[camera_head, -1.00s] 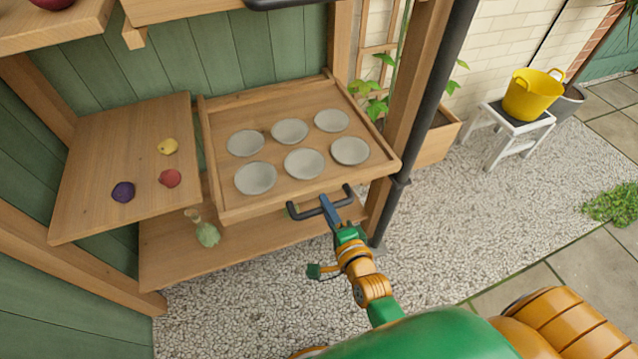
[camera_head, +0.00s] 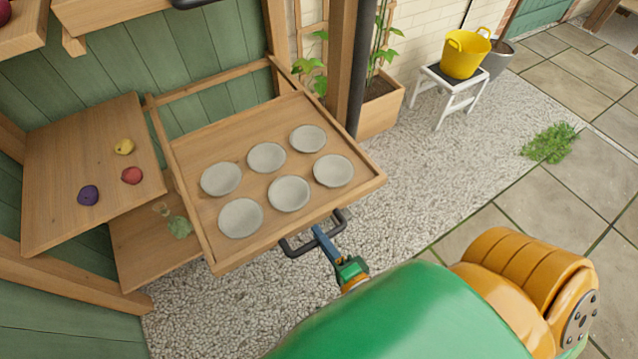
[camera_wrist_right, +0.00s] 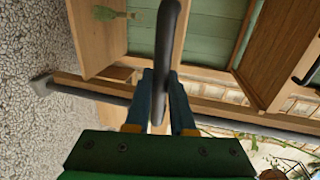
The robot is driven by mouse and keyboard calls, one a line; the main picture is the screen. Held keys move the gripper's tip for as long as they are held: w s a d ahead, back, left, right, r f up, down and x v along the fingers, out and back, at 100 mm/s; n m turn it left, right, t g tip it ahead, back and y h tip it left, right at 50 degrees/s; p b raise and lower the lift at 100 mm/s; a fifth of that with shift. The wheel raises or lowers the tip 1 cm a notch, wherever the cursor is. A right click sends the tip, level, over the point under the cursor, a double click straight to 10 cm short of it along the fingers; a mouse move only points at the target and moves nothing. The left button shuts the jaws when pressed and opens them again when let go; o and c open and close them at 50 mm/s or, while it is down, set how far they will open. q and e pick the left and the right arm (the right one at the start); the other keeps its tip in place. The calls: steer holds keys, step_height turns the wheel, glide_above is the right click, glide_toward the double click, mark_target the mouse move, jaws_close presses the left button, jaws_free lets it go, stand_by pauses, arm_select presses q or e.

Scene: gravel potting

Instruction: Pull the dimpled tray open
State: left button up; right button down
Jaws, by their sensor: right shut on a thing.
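The dimpled tray (camera_head: 252,255) is a wooden drawer-like tray with several round grey dimples, pulled well out from the frame. Its dark bar handle (camera_head: 299,248) is on the front edge. My right gripper (camera_head: 318,232) is shut on the handle near its middle. In the right wrist view, the blue fingers of the right gripper (camera_wrist_right: 160,100) close around the dark handle (camera_wrist_right: 168,40). My left gripper is not in view.
A side shelf (camera_head: 70,190) at left holds a purple, a yellow and a red lump. A wooden post (camera_head: 335,60) stands behind right. A white stool (camera_head: 447,95) holds a yellow bucket (camera_head: 463,58). Gravel is open at right.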

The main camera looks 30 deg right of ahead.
steer(key=c, duration=0.8)
jaws_free()
steer(key=shift+o, duration=0.2)
steer(key=v, duration=0.7)
